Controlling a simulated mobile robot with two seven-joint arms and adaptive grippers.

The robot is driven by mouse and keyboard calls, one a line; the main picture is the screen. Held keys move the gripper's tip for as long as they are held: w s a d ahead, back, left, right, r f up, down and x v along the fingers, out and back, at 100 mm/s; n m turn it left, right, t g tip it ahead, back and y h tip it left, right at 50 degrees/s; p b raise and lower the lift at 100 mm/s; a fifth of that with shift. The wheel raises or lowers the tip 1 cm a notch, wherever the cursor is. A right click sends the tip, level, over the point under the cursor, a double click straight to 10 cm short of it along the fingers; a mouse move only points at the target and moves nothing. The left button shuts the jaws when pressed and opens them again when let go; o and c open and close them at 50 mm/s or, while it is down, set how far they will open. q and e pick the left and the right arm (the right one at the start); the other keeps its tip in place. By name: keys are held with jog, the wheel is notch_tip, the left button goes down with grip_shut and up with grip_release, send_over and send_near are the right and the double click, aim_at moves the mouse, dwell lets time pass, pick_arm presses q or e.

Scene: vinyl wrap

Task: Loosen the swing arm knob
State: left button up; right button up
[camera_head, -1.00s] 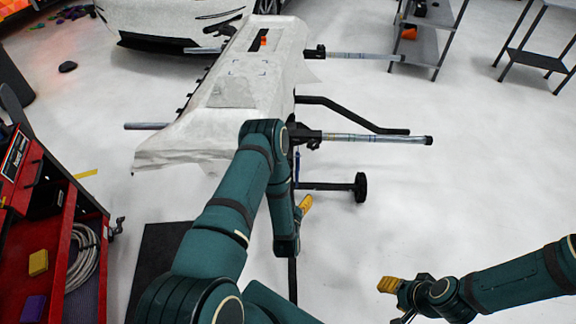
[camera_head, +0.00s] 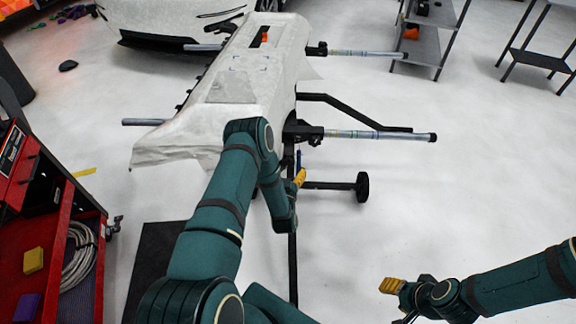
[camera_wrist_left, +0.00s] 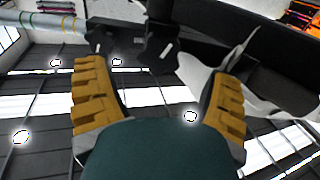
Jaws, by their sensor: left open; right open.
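The white-covered bumper (camera_head: 240,85) rests on a black stand with swing arms. A black clamp and joint (camera_head: 304,132) sits at its near right end, with a grey padded bar (camera_head: 375,135) reaching right. My left gripper (camera_head: 300,177) is just below this joint, mostly hidden by my arm. In the left wrist view its yellow fingers (camera_wrist_left: 160,95) are wide apart and empty, below black stand parts (camera_wrist_left: 150,40). My right gripper (camera_head: 399,300) is open and empty over the floor at lower right.
A red tool cart (camera_head: 60,240) with a coiled hose stands at lower left. A black stand leg with a wheel (camera_head: 361,187) sticks out to the right. Metal shelves (camera_head: 430,45) stand at the back right. The floor between the stand and my right arm is clear.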

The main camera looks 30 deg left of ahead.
aim_at(288, 164)
pick_arm(q)
jog(key=shift+b+x, duration=0.3)
jog(key=shift+x, duration=1.8)
